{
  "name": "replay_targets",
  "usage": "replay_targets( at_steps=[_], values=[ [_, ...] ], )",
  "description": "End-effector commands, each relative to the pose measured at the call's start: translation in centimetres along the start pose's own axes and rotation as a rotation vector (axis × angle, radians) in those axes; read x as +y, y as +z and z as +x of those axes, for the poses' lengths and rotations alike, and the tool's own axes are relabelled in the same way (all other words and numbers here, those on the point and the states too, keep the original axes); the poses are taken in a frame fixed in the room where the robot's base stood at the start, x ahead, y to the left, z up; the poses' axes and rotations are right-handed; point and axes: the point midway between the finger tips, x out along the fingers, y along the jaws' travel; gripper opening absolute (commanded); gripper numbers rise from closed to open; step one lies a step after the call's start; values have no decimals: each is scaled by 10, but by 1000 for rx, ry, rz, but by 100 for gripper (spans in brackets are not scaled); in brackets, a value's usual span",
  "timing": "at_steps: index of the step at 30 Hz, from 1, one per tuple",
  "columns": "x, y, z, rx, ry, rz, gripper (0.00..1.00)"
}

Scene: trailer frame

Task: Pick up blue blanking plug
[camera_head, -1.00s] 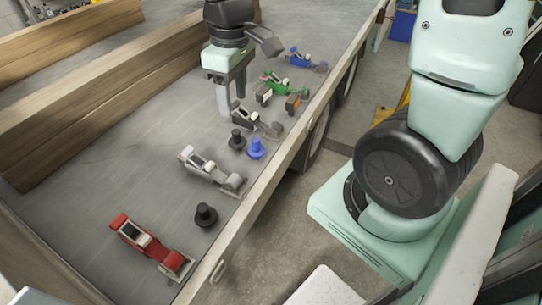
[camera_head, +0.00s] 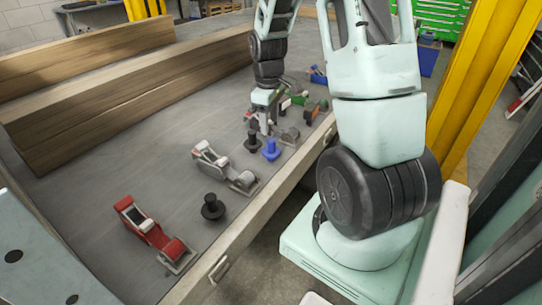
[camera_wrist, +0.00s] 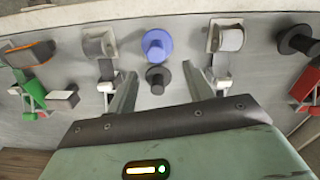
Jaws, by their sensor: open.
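The blue blanking plug (camera_head: 271,150) stands on the grey trailer bed near its side rail. In the wrist view the blue plug (camera_wrist: 157,42) lies beyond my fingertips, roughly centred between their lines. A black plug (camera_head: 252,142) stands close beside it, and in the wrist view this black plug (camera_wrist: 158,79) appears between the fingers, nearer to my gripper than the blue one. My gripper (camera_head: 261,126) points down over this spot, and it also shows in the wrist view (camera_wrist: 160,80) with its fingers apart and empty. Its height above the plugs is hard to tell.
A grey clamp (camera_head: 222,165) and a second grey clamp (camera_head: 288,135) flank the plugs. A green clamp (camera_wrist: 33,92) stands farther along. A red clamp (camera_head: 150,233) and another black plug (camera_head: 212,208) are nearer. The side rail (camera_head: 262,205) borders the bed; open bed lies left.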

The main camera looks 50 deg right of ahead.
Motion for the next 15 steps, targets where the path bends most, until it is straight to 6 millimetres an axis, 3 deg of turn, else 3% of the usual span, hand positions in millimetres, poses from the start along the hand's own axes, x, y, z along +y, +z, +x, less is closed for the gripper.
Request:
replay_targets(
  at_steps=[3, 11, 15],
  values=[
    [-1, 0, 20, -2, -3, 0, 52],
    [1, 0, 39, -2, -2, 1, 52],
    [5, -1, 60, -3, -3, 1, 52]
  ],
)
